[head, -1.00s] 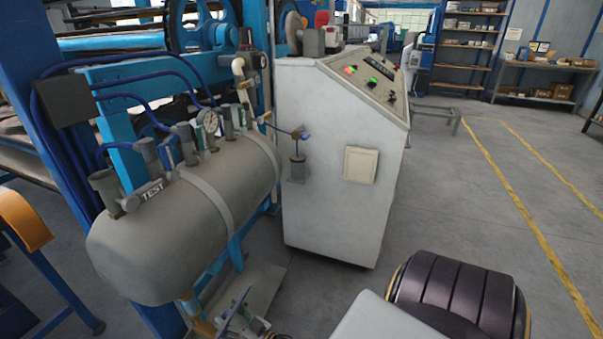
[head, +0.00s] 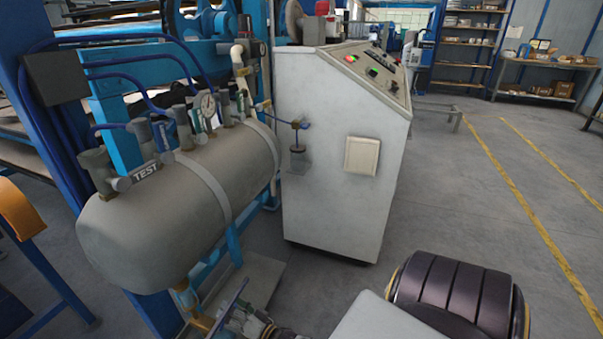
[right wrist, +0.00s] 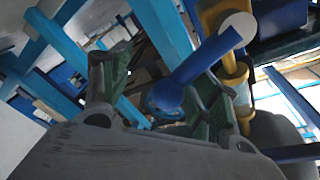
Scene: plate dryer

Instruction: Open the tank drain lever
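The grey cylindrical tank (head: 190,215) hangs at the left of the head view, with a brass drain pipe (head: 185,297) below it. The tank drain lever (head: 231,306) is a thin blue bar near the bottom edge there. My right gripper (head: 250,322) is low beside it, partly cut off. In the right wrist view, my right gripper (right wrist: 160,85) is open, with green-padded fingers apart. The blue lever (right wrist: 205,58), with a pale round end, runs between or just beyond the fingers; contact is unclear. The yellow drain pipe (right wrist: 236,80) is close to the right finger. My left gripper is out of view.
A white control cabinet (head: 335,190) stands right of the tank. Valves, a gauge (head: 208,103) and blue hoses sit on top of the tank. Blue frame beams (right wrist: 170,38) surround the drain area. The floor (head: 480,220) right of the cabinet is mostly clear.

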